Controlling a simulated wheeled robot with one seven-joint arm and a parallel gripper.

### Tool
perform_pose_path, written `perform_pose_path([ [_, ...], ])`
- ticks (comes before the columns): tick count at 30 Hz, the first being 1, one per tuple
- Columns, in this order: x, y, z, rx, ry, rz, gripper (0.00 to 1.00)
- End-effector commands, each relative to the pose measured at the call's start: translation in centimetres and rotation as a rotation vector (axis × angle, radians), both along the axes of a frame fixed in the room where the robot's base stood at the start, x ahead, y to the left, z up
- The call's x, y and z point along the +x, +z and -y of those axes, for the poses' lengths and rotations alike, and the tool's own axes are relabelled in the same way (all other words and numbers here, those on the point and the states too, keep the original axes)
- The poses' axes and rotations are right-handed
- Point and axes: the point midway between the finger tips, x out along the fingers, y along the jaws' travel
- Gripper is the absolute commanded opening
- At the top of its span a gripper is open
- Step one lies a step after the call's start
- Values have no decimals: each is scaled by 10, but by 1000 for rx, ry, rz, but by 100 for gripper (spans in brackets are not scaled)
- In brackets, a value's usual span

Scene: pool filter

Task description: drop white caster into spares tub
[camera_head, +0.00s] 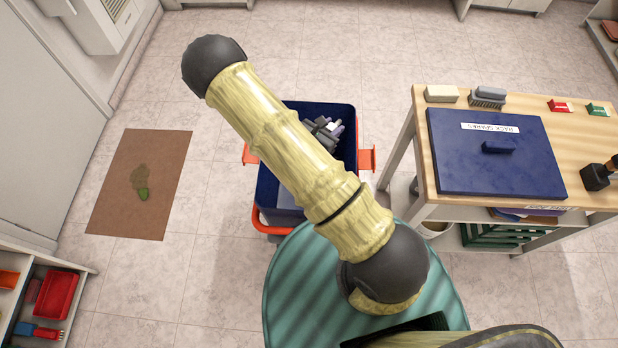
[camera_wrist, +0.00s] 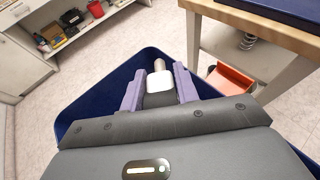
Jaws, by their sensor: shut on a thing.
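The spares tub (camera_head: 266,190) is a dark blue open bin with orange-red handles, standing on the floor behind my arm in the head view. Its blue rim surrounds my gripper in the wrist view (camera_wrist: 68,115). My gripper (camera_wrist: 159,88) has purple fingers shut on the white caster (camera_wrist: 158,81), with a pale stub pointing away from me. In the head view, grey and purple parts that look like my gripper (camera_head: 325,132) show at the tub's opening. The caster cannot be made out there. The depth of the gripper relative to the rim is hard to tell.
A wooden-topped table (camera_head: 575,140) stands right of the tub, with a blue lid (camera_head: 470,172) labelled "RACK SPARES" on it. A brown mat (camera_head: 122,205) lies on the floor at left. Low shelves (camera_head: 18,300) with red bins stand at lower left.

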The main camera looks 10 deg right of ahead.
Motion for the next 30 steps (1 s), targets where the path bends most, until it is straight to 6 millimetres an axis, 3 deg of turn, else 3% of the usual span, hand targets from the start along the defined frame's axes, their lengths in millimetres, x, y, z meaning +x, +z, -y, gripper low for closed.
perform_pose_path([
  [3, 10, -8, -28, 9, -10, 5, 7],
  [7, 13, -7, -42, 13, -22, -2, 7],
  [19, 12, -10, -41, 12, -25, -5, 7],
  [30, 12, -49, -41, 12, -25, -5, 7],
])
